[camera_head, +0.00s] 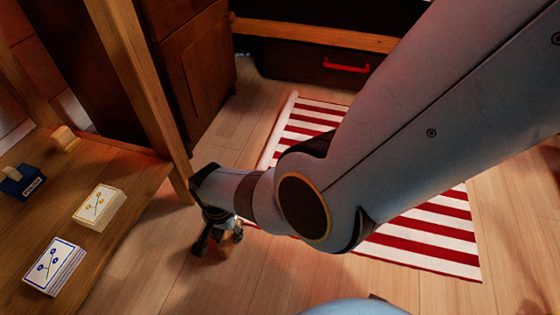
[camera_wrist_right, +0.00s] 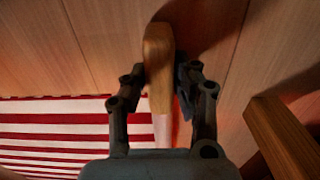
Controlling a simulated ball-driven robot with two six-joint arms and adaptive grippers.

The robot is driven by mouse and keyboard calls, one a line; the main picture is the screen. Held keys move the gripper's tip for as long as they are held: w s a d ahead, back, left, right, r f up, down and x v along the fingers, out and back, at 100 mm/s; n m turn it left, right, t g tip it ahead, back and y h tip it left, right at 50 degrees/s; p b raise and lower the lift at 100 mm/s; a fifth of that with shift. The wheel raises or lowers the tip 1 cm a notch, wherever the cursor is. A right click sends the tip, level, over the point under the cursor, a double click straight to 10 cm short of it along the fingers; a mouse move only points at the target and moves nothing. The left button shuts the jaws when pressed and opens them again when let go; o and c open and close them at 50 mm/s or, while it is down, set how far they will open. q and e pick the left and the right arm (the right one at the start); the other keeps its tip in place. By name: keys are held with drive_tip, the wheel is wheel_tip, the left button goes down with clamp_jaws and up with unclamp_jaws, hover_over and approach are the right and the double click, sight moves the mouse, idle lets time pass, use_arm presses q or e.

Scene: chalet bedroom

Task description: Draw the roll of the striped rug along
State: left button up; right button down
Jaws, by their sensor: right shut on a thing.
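The red-and-white striped rug (camera_head: 430,240) lies on the floor, its middle covered by my right arm in the head view. Its roll (camera_head: 277,130) is a narrow pale tube along the rug's left edge. In the right wrist view a wooden rod end (camera_wrist_right: 158,50) sticks out of the roll, and the striped rug (camera_wrist_right: 60,135) spreads to the left. My right gripper (camera_head: 222,238) is at the near end of the roll; in the wrist view its fingers (camera_wrist_right: 160,78) close on both sides of the wooden rod end. My left gripper is not in view.
A cabinet (camera_head: 195,70) and a drawer with a red handle (camera_head: 345,65) are behind. Floor at front is clear.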

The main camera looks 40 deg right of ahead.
drive_tip(key=shift+w+a, duration=1.05)
drive_tip(key=shift+w, duration=0.25)
drive_tip(key=c, duration=0.9)
unclamp_jaws()
